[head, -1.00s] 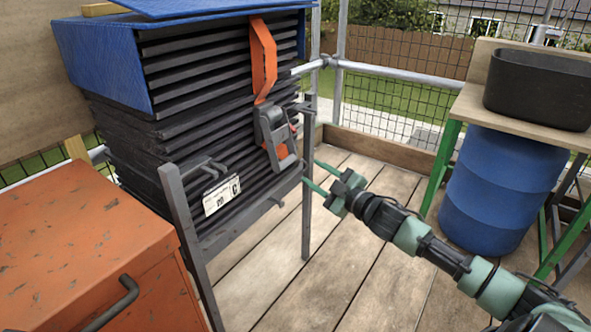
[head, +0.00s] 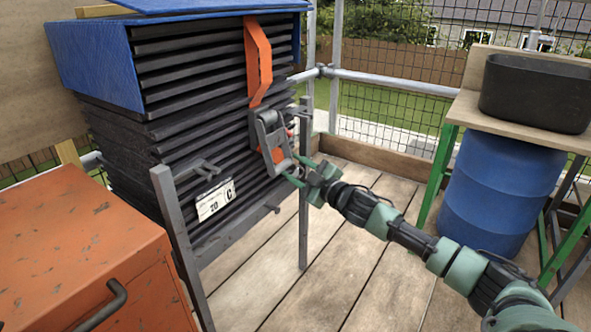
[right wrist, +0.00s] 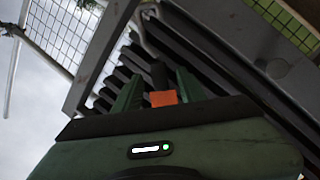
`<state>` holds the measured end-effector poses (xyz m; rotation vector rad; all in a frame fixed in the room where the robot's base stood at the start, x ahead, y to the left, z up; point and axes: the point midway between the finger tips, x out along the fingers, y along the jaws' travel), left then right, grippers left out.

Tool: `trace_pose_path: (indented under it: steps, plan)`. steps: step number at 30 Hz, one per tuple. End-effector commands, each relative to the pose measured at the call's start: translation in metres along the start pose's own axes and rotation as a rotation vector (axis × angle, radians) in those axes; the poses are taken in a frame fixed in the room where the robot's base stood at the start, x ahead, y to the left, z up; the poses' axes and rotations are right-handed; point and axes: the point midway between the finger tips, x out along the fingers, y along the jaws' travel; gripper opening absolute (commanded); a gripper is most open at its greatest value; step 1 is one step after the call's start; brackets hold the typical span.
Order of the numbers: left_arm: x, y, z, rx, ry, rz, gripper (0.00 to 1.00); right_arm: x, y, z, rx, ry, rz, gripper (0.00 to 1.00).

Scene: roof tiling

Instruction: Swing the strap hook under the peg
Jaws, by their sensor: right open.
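An orange strap (head: 258,62) hangs down the front of a stack of dark tiles (head: 205,95). A grey buckle-like hook (head: 266,130) with orange inside hangs at its lower end. My right gripper (head: 292,168) is open, its green fingertips at the hook's lower end. In the right wrist view an orange piece (right wrist: 163,98) and a dark piece show between the green fingers of the gripper (right wrist: 158,88); I cannot tell whether they touch. A short dark peg (head: 272,209) shows low on the grey rack's front. My left gripper is out of view.
A blue cover (head: 95,65) lies over the stack. A labelled card (head: 215,200) is on its front. An orange chest (head: 75,235) stands at left. A blue barrel (head: 500,190) and a black tub (head: 535,92) on a bench stand at right. Deck boards between are clear.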

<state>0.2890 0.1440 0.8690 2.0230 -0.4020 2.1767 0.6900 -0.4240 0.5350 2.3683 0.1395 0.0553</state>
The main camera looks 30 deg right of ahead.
Motion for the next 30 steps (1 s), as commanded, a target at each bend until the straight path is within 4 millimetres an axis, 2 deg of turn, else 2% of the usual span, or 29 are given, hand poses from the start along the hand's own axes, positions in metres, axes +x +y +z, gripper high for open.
trace_pose_path:
  steps: [1, 5, 6, 30]
  plan:
    - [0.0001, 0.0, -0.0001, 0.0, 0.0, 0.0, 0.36, -0.0001, -0.0002, 0.0, 0.0, 0.0, 0.0, 0.38]
    - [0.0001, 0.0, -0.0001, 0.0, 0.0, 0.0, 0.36, -0.0002, -0.0003, 0.0, 0.0, 0.0, 0.0, 0.02]
    - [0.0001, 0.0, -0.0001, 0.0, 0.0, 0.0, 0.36, -0.0002, -0.0004, 0.0, 0.0, 0.0, 0.0, 0.0]
    - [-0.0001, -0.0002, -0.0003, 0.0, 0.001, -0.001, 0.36, -0.0003, -0.0008, 0.0, 0.0, 0.0, -0.001, 0.0]
